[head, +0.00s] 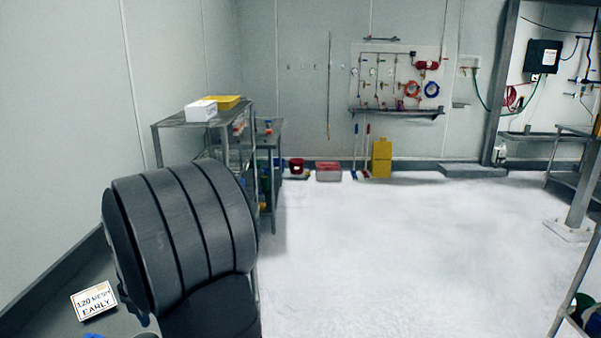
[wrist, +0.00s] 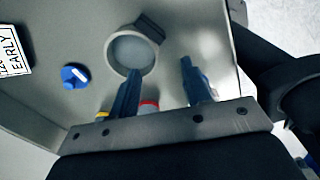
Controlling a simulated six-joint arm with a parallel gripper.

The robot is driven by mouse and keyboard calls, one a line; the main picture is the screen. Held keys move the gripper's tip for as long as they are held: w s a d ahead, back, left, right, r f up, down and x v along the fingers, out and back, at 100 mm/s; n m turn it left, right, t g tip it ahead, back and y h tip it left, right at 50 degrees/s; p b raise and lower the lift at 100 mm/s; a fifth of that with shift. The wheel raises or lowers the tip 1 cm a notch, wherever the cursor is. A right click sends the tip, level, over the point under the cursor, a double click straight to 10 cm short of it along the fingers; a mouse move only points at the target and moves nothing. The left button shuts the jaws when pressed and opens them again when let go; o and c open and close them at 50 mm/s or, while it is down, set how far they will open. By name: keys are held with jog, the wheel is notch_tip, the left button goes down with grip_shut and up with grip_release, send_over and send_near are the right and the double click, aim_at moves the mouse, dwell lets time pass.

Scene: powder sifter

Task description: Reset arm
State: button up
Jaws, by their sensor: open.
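A blue knob-like piece (wrist: 75,75) lies to the left of the fingers. Small red-rimmed (wrist: 149,103) and yellow-rimmed (wrist: 102,115) items show partly behind the gripper's base. In the head view the gripper is not visible.
A label card reading "120 MESH EARLY" (head: 94,301) sits at the head view's lower left. A large dark ribbed cylinder, possibly my arm, hides much of the bench. A metal rack (head: 180,120) stands behind it. The white floor (head: 400,250) is clear.

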notch_tip(320, 180, down, 9)
jog(key=shift+r, duration=0.1)
jog(key=r, duration=0.4)
jog(key=shift+d+r, duration=0.2)
jog(key=shift+r, duration=0.15)
jog(key=w+d+r, duration=0.2)
jog(key=d+r, duration=0.5)
jog(key=d, duration=0.5)
jog(key=s+a+r+m+t, duration=0.1)
jog(key=s+a+m+t, duration=0.3)
jog(key=s, duration=1)
jog(key=shift+s+a+t, duration=0.25)
jog(key=shift+a+t, duration=0.05)
jog(key=shift+a, duration=0.3)
